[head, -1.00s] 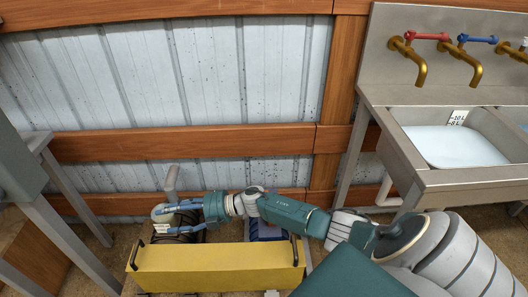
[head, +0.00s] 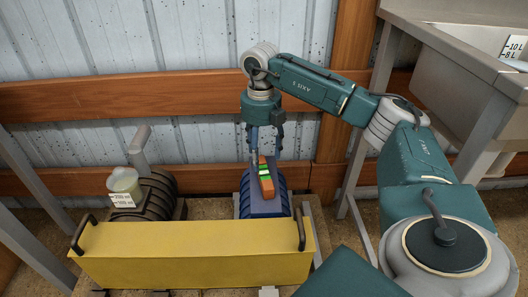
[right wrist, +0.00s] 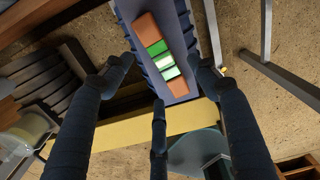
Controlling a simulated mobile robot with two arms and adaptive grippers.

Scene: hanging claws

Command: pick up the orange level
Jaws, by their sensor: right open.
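The orange level (head: 265,182), with green and white middle parts, lies on top of a blue ribbed object (head: 243,200) behind the yellow box. My right gripper (head: 266,160) points down just above and behind the level, open and empty. In the right wrist view the level (right wrist: 160,58) lies tilted on the blue object, beyond the open fingers (right wrist: 160,85) and apart from them. My left gripper is not in view.
A yellow box (head: 190,258) with dark handles stands in front. A dark ribbed object (head: 160,190) with a measuring cup (head: 123,182) on it is at left. A metal sink (head: 465,60) stands at right, and a wooden-railed wall (head: 200,95) behind.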

